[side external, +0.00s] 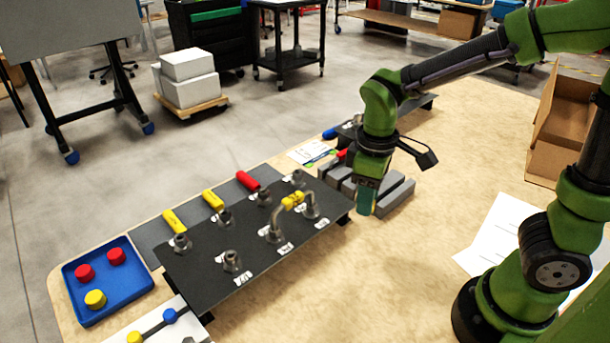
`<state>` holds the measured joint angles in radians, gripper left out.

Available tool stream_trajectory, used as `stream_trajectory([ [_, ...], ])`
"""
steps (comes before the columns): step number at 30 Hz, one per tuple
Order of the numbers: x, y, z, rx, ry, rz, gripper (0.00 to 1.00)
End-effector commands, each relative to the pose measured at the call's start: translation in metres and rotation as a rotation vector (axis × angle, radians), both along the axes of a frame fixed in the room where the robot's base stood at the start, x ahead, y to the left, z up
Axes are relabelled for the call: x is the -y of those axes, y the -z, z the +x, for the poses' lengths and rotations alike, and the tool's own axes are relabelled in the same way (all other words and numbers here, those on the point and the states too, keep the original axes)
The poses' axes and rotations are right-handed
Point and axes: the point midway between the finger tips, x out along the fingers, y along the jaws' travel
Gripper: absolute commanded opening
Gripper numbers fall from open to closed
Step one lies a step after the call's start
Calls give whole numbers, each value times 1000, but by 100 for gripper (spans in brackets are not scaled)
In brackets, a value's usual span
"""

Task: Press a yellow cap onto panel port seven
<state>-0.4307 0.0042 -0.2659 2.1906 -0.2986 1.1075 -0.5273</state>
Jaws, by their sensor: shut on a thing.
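A yellow cap (95,299) sits in the blue tray (128,311) at the lower left, with two red caps (116,256) behind it. A bent tube with a yellow middle (293,201) joins two ports at the panel's right. My gripper (366,208) points down beyond the panel's right end, beside the grey blocks. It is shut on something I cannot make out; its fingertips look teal.
Grey slotted blocks (397,196) stand right of the panel. Two yellow handles (213,200) and a red handle (247,181) lie along its back edge. A cardboard box (565,125) and white papers (493,235) are at the right. The front middle table is clear.

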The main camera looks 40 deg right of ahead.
Motion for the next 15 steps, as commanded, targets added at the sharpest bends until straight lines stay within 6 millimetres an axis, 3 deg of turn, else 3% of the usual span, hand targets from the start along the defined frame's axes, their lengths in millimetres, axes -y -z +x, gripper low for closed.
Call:
stream_trajectory([
  [3,0,-31,1,7,-1,2,8],
  [11,0,-84,1,5,-1,0,8],
  [15,-22,-87,21,-3,1,-4,8],
])
